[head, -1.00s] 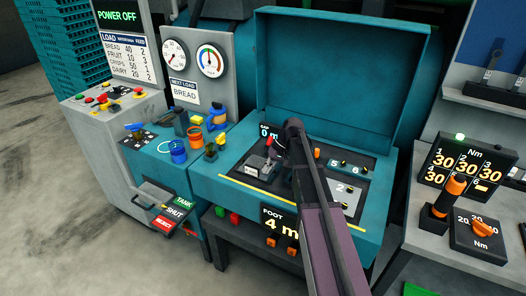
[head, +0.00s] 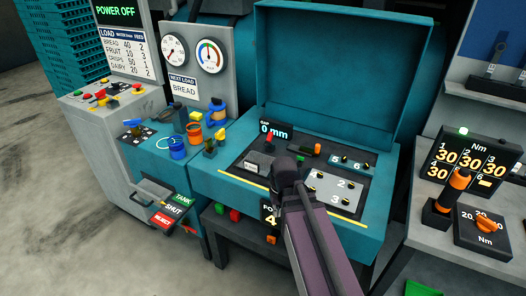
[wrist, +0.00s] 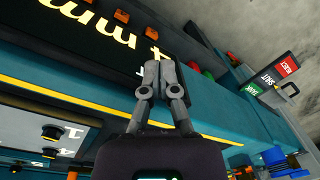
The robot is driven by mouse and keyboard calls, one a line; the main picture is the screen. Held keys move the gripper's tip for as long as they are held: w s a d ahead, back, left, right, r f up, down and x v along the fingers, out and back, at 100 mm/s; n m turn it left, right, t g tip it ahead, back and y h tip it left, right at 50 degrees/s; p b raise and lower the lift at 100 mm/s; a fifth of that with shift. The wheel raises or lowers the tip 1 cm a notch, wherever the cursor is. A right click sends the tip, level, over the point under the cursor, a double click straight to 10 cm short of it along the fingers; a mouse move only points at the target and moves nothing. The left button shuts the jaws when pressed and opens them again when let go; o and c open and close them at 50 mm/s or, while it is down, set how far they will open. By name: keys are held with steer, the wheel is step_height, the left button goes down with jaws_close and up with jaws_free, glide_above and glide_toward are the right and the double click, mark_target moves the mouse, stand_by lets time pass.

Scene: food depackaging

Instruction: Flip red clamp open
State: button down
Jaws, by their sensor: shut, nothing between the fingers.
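In the head view, a small red-tipped lever (head: 269,137) stands by a grey block (head: 257,163) at the left of the recessed panel in the teal machine. A red-orange handle (head: 303,149) lies farther right on the panel. I cannot tell for sure which is the red clamp. The end of my arm hangs over the panel's front, just right of the grey block, and hides part of the panel. In the wrist view my gripper (wrist: 160,80) has its fingers together and empty, over the machine's front edge. The red parts do not show clearly there.
The teal lid (head: 335,70) stands open behind the panel. Numbered plates with black knobs (head: 336,192) lie right of my arm. A gap display (head: 274,130) reads 0 mm. Coloured cups (head: 178,149) stand to the left, and an orange-handled tool (head: 452,190) to the right.

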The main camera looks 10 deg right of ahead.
mark_target(269, 139)
steer(key=w+r+n+h+p, duration=0.1)
steer(key=w+r+n+p, duration=0.1)
steer(key=w+n, duration=0.2)
steer(key=w+r+n+t+p, duration=0.1)
steer(key=w+r+n+p, duration=0.1)
steer(key=w+n, duration=0.3)
steer(key=w+r+n+t+h+p, duration=0.1)
steer(key=w+r+n+p, duration=0.2)
steer(key=n, duration=0.3)
steer(key=shift+w+h, duration=0.3)
steer(key=shift+w, duration=0.6)
steer(key=w+a+r+n+t+h+p, duration=0.1)
steer(key=w+r+n+p, duration=0.4)
steer(key=w+n, duration=0.7)
steer(key=shift+w+a+r+n+t, duration=0.2)
steer(key=shift+a+r+n+t, duration=0.25)
steer(key=shift+r+n, duration=0.3)
steer(key=shift+d+f, duration=0.1)
steer(key=shift+f, duration=0.05)
steer(key=shift+b+x, duration=4.4)
steer(key=shift+x, duration=0.5)
steer(key=shift+d, duration=0.1)
